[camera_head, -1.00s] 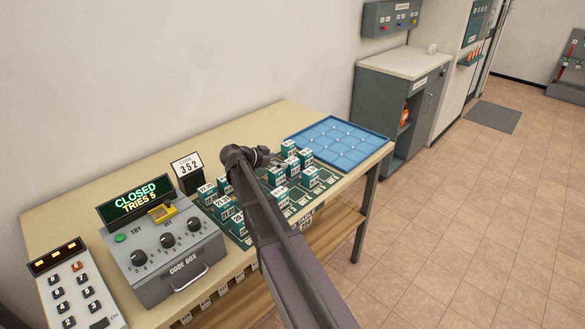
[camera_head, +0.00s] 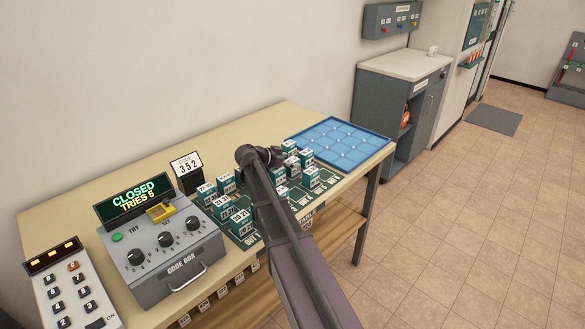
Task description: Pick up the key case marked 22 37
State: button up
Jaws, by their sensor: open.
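Several small teal key cases with white number tops stand in rows on a dark green board (camera_head: 247,238) on the table. One group (camera_head: 224,200) is left of my arm and another (camera_head: 310,177) is right of it. The numbers are too small to tell which case is marked 22 37. My arm reaches across the board, and its wrist end (camera_head: 254,154) is over the back of the rows. It hides the cases behind and below it. My gripper's fingers cannot be made out; they are hidden by the wrist.
A grey code box (camera_head: 165,245) with dials reads CLOSED, TRIES 5. A blue compartment tray (camera_head: 338,143) lies at the table's (camera_head: 120,172) right end. A grey cabinet (camera_head: 385,105) stands beyond.

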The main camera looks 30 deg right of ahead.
aim_at(291, 160)
jog(key=shift+c, duration=0.2)
jog(key=c, duration=1.3)
jog(key=shift+r, duration=0.1)
notch_tip(291, 160, up, 10)
jog(key=p, duration=1)
